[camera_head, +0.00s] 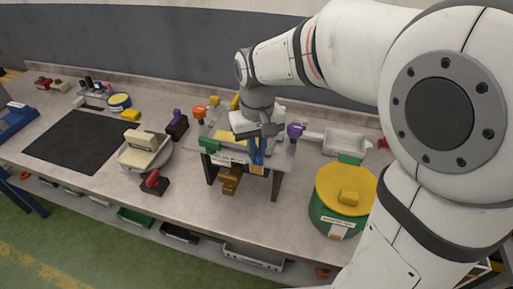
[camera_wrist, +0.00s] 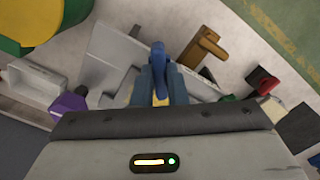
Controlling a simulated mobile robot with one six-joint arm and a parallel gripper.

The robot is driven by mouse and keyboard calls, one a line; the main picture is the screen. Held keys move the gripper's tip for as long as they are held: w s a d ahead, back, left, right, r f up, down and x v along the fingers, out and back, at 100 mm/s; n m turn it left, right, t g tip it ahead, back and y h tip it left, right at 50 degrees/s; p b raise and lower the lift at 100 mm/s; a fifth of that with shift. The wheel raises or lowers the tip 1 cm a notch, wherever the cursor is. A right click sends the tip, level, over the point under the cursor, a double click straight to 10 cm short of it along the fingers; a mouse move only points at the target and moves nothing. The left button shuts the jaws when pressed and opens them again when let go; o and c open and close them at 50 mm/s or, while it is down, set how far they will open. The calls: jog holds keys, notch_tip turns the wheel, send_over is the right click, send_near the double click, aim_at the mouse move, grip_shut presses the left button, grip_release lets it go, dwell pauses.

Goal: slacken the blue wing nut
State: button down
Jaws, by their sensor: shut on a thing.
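The blue wing nut (camera_wrist: 158,58) sits between the fingertips of my gripper (camera_wrist: 159,84) in the wrist view. Its blue upper part sticks out past the fingers, and its lower part is hidden by them. My gripper is shut on it. In the head view, my gripper (camera_head: 259,138) points down at the front edge of a grey raised stand (camera_head: 281,160), and blue shows just below it (camera_head: 258,158). The threads and base of the nut are hidden.
Around the stand are a purple knob (camera_head: 295,130), an orange knob (camera_head: 198,112) and a green block (camera_head: 209,144). A brown handle (camera_head: 230,180) hangs below. A green drum with yellow lid (camera_head: 337,181) stands right; a scale with a cream block (camera_head: 144,148) stands left.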

aim_at(257, 150)
jog(key=n, duration=0.5)
jog(key=shift+n+b, duration=0.3)
jog(key=shift+b, duration=0.1)
jog(key=shift+n, duration=2.2)
jog(key=shift+r, duration=0.1)
jog(key=c, duration=1.4)
grip_release()
jog(key=shift+c, duration=0.2)
notch_tip(257, 150, up, 8)
jog(key=shift+f+b, duration=0.15)
jog(key=shift+b, duration=0.35)
